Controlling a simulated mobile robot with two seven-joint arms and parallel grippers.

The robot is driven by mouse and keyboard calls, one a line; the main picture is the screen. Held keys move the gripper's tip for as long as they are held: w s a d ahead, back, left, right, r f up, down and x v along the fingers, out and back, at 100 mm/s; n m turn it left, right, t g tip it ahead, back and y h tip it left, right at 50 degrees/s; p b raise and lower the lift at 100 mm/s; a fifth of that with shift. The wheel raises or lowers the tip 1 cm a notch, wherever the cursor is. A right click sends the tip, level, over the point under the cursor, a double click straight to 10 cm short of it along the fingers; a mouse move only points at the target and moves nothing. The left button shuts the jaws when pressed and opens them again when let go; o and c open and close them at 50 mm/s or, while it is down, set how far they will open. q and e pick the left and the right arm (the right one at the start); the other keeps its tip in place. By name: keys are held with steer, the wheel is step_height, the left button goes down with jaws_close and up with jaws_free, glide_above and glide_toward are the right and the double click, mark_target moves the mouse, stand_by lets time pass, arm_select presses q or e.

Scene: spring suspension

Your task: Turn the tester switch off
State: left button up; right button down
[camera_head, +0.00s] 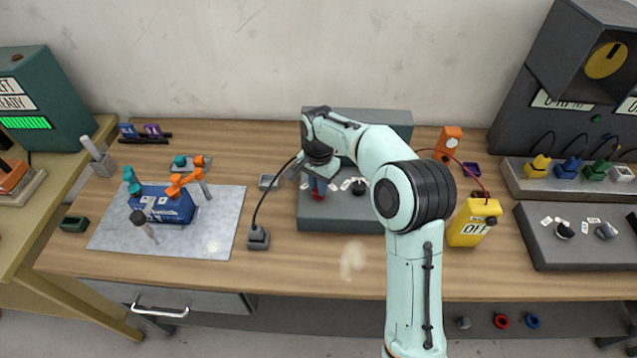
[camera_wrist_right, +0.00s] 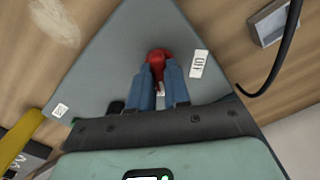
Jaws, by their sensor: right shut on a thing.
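The tester is a grey panel (camera_head: 345,220) in the middle of the bench, with a raised back and small white labels. It also shows in the right wrist view (camera_wrist_right: 105,65). A red switch knob (camera_wrist_right: 158,56) stands on it, beside a white label (camera_wrist_right: 199,64) whose text is hard to read. My right gripper (camera_wrist_right: 160,80) is shut on the red knob, its blue fingers on either side. In the head view the right gripper (camera_head: 317,187) is small and partly covered by its wrist. Which way the switch is set I cannot tell. My left gripper is not in view.
A yellow device (camera_head: 473,222) marked OFF stands right of the tester, with a red wire. A small grey block (camera_head: 258,238) with a black cable stands left. A blue box (camera_head: 163,205) is on a grey mat (camera_head: 215,235). An orange box (camera_head: 449,143) stands behind.

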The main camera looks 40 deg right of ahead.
steer(key=n, duration=0.3)
steer(key=shift+r+n+p, duration=0.1)
steer(key=shift+n+p, duration=0.3)
steer(key=n, duration=0.3)
steer(key=shift+n+p, duration=0.3)
steer(key=n, duration=0.4)
steer(key=shift+p, duration=0.3)
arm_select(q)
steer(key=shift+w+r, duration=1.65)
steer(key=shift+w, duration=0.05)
arm_select(e)
steer(key=shift+n, duration=1.9)
steer(key=c, duration=1.1)
jaws_free()
